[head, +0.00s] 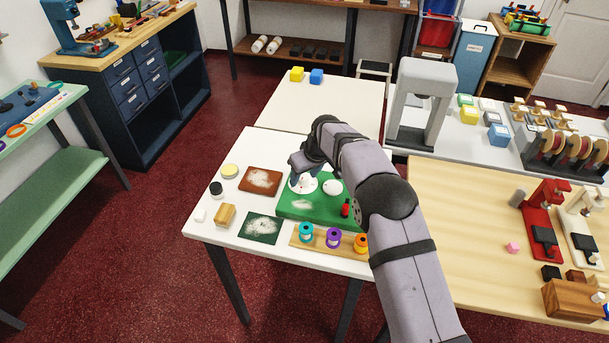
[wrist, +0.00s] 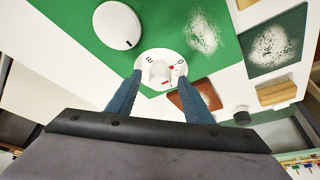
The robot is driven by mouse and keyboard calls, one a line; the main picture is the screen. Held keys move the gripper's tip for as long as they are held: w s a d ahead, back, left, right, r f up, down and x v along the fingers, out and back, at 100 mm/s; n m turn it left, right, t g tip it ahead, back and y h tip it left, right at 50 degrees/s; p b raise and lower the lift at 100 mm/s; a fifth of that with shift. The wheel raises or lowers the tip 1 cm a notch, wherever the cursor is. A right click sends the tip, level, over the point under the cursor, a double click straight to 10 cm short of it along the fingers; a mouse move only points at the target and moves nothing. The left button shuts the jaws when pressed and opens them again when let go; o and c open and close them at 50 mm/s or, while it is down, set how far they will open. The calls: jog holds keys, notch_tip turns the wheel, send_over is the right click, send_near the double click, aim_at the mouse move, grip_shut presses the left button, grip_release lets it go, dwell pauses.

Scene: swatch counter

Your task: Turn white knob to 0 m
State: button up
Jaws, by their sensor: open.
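The green board (head: 318,209) lies on the white table and bears two round white parts. The white knob (wrist: 159,70) stands on a white dial plate (wrist: 162,54) with dark marks and a small red mark; the characters are too small to read surely. My gripper (wrist: 159,76) is open, its two blue fingers apart on either side of the knob. I cannot tell whether they touch it. In the head view my gripper (head: 304,180) is over the left dial, partly hiding it. The other white disc (wrist: 118,25) has a short black line; it also shows in the head view (head: 332,187).
A red piece (head: 346,208) stands at the board's right edge. A rack with coloured spools (head: 333,238) is in front. A brown swatch (head: 261,180), a dark green swatch (head: 260,228) and a brush (head: 225,215) lie to the left.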

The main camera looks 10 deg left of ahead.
jog(key=shift+r, duration=0.15)
jog(key=b+v, duration=0.2)
jog(key=v, duration=0.5)
jog(key=shift+b, duration=0.3)
jog(key=shift+d, duration=0.15)
jog(key=s+d+m+g+h, duration=0.1)
jog(key=s+d+m, duration=0.2)
jog(key=s+d, duration=0.5)
jog(key=s+d+m+h, duration=0.15)
jog(key=s+d, duration=0.35)
jog(key=d, duration=0.7)
jog(key=s+d+f+m, duration=0.1)
jog(key=s+d, duration=0.2)
jog(key=s, duration=0.4)
jog(key=s+d+f+m+g, duration=0.1)
jog(key=s+d+m, duration=0.1)
jog(key=s+d, duration=0.2)
jog(key=s+d+f+m+g, duration=0.1)
jog(key=s+d+f, duration=0.1)
jog(key=s, duration=0.7)
jog(key=shift+s+d+m+h, duration=0.35)
jog(key=shift+d, duration=0.4)
jog(key=shift+f, duration=0.1)
